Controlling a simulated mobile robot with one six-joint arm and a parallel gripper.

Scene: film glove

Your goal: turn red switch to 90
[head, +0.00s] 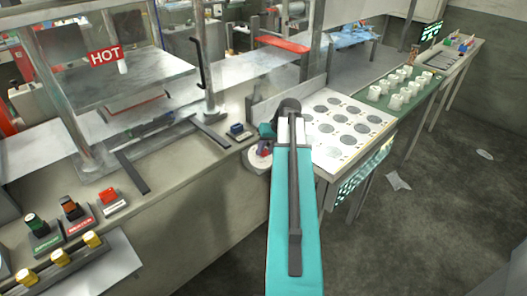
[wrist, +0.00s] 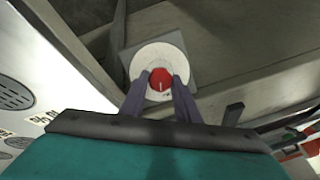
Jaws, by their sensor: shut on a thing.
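The red switch (wrist: 161,77) is a round knob with a pale pointer line on a white round dial (wrist: 150,54). In the wrist view the line stands near upright in the picture. The dial's numbers are too small to read. My gripper (wrist: 161,88) has its two dark fingers on either side of the knob, shut on it. In the head view the white dial (head: 257,161) sits on the front of the bench, and the knob is partly hidden by my gripper (head: 266,146) and teal arm.
A white panel with grey discs (head: 345,128) lies just right of the dial. Beyond it a green tray (head: 380,95) holds several white cups. A red button (head: 108,196) and other controls line the bench at left. A HOT sign (head: 106,56) hangs on the press.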

